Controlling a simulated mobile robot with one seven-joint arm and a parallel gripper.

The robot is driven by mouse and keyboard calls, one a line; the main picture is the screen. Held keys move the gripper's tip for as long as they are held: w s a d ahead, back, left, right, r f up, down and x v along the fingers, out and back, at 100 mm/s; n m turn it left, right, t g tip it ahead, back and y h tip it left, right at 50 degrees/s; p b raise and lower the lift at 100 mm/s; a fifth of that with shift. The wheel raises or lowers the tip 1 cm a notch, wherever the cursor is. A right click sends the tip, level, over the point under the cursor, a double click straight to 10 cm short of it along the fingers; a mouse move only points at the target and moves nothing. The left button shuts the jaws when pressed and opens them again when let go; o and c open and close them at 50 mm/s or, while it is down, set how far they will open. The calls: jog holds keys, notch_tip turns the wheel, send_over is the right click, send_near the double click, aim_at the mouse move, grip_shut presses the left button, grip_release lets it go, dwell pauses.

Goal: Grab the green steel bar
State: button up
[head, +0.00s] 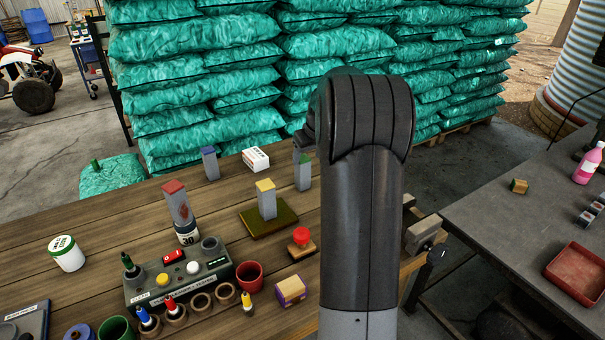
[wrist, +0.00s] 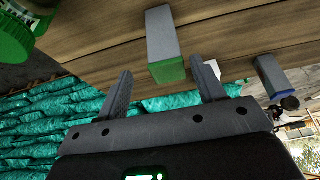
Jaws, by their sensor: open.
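The green steel bar (head: 304,173) is a grey upright block with a green top. It stands on the wooden table, just left of my arm in the head view. In the wrist view, the bar (wrist: 161,36) points its green end toward my gripper (wrist: 161,68). My gripper is open, and the green end appears in the gap between its two fingers, with space on both sides. I cannot tell how deep between the fingers it is. In the head view, my arm hides most of the gripper.
A blue-topped bar (head: 210,163), a yellow-topped bar (head: 266,199) on a green board and a red-topped bar (head: 178,203) on a jar stand nearby. A white box (head: 256,158) lies behind. A marker holder (head: 178,282) and a red cup (head: 250,276) are in front. Teal sacks (head: 200,85) rise behind the table.

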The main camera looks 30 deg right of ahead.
aim_at(302, 167)
jog(key=x, duration=0.7)
jog(key=shift+w+a+r, duration=0.1)
jog(key=shift+w+a, duration=0.05)
jog(key=shift+a, duration=0.2)
jog(key=shift+c, duration=0.4)
jog(key=shift+r, duration=0.1)
jog(key=c, duration=1.2)
jog(key=shift+o, duration=0.2)
